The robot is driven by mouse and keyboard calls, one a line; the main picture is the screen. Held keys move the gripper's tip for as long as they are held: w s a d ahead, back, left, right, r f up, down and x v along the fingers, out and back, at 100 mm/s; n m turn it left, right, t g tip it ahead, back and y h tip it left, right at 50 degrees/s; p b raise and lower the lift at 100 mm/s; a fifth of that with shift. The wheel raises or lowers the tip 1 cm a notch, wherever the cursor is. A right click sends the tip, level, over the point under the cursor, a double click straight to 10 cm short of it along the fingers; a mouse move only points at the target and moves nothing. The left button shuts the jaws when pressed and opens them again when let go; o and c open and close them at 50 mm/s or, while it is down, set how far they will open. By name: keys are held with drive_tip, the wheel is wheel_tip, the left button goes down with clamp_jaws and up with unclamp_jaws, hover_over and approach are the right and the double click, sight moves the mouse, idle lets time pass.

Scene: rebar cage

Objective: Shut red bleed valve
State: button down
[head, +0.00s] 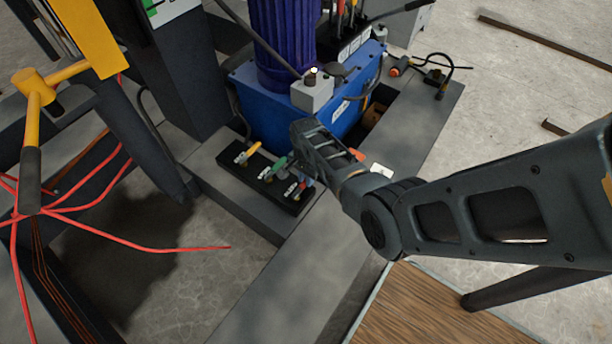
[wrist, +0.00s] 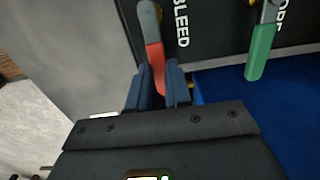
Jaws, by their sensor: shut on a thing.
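The red bleed valve handle (wrist: 156,62) shows in the wrist view beside the word BLEED on a black panel. My gripper (wrist: 160,82) is shut on the end of this red handle, one finger on each side. In the head view the black valve panel (head: 248,180) lies on the grey base frame, and my gripper (head: 304,180) is at its right end. There the arm partly hides the red handle. The green valve handle (wrist: 260,52) is to the right of the red one in the wrist view; it also shows in the head view (head: 276,166).
A yellow handle (head: 247,152) sits at the panel's left end. A blue tank (head: 340,118) with a dark blue motor (head: 285,40) stands behind. Red cables and a yellow hammer (head: 35,90) are at the left.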

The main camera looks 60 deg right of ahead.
drive_tip(key=c, duration=1)
unclamp_jaws()
drive_tip(key=shift+c, duration=0.2)
drive_tip(key=shift+r, duration=0.1)
wheel_tip(320, 180, up, 8)
drive_tip(key=p, duration=0.2)
drive_tip(key=shift+f+p, duration=0.2)
drive_tip(key=shift+p, duration=0.2)
